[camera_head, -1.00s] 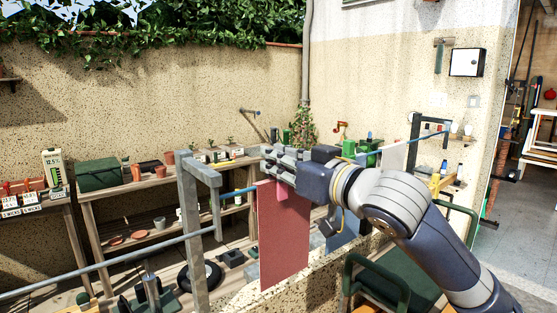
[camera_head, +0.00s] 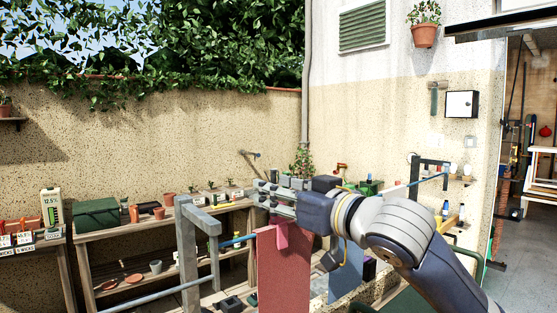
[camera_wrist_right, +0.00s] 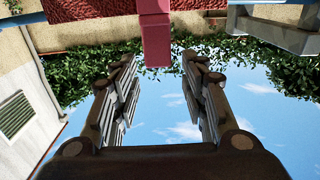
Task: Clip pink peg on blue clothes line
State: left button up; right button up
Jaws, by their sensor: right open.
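The pink peg (camera_head: 281,236) sits at the top edge of the red cloth (camera_head: 284,275), on the blue clothes line (camera_head: 238,241). My right gripper (camera_head: 268,198) is just above the peg in the head view. In the right wrist view the gripper (camera_wrist_right: 158,62) has its fingers spread apart. There the pink peg (camera_wrist_right: 155,32) shows beyond and between the fingertips, with the red cloth (camera_wrist_right: 90,8) behind it. Nothing is clamped between the fingers. The peg's grip on the line is hidden by the cloth. My left gripper is not in view.
A grey metal post (camera_head: 187,255) stands left of the cloth and carries the line. A blue cloth (camera_head: 346,284) hangs behind to the right. Wooden shelves (camera_head: 150,220) with pots and a green box (camera_head: 96,213) line the wall. Open air lies above the line.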

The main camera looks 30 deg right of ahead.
jog(key=shift+r, duration=3.5)
